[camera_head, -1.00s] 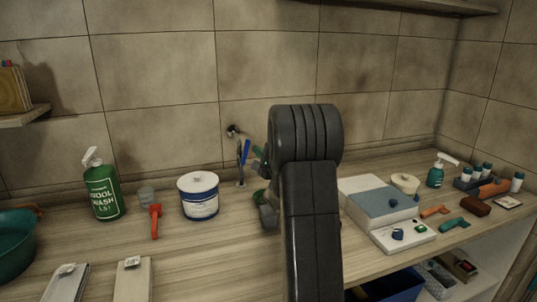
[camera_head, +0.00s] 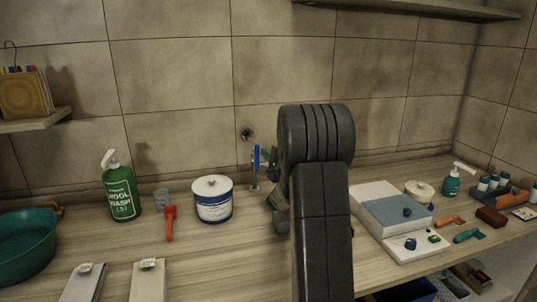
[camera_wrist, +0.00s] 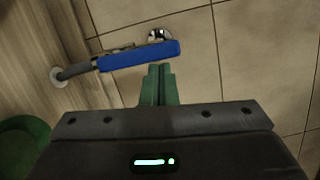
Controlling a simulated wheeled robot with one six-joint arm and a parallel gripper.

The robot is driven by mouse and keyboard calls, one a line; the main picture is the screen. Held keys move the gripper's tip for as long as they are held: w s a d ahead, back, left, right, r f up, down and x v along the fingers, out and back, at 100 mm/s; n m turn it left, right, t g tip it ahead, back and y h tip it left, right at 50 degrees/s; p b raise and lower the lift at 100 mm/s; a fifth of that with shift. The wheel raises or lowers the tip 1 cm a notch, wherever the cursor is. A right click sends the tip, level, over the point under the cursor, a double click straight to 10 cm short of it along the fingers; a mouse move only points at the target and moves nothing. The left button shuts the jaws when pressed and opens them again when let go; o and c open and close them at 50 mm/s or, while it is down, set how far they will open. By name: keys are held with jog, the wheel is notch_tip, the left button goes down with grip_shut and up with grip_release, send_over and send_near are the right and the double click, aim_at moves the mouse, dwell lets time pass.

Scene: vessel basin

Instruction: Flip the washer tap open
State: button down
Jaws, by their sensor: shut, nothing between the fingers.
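In the wrist view the blue lever (camera_wrist: 139,55) lies across the picture just beyond my fingertips. The tap's grey body (camera_wrist: 78,70) runs to its left, and a round chrome wall fitting (camera_wrist: 160,35) shows behind. My gripper (camera_wrist: 160,72) has green fingers, shut together and empty, pointing at the lever's right half with a small gap that I cannot judge exactly. In the head view my arm hides most of the gripper.
A grey-white box (camera_head: 390,207) lies right of my arm. A teal basin (camera_head: 22,250) is at the far left.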

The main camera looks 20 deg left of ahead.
jog(key=b+v, duration=0.2)
jog(key=v, duration=1.1)
jog(key=shift+s+d, duration=0.3)
jog(key=shift+w+f, duration=0.1)
jog(key=p+x, duration=0.1)
jog(key=x, duration=1.2)
jog(key=shift+w+f, duration=0.15)
jog(key=shift+w, duration=0.25)
jog(key=shift+a, duration=0.1)
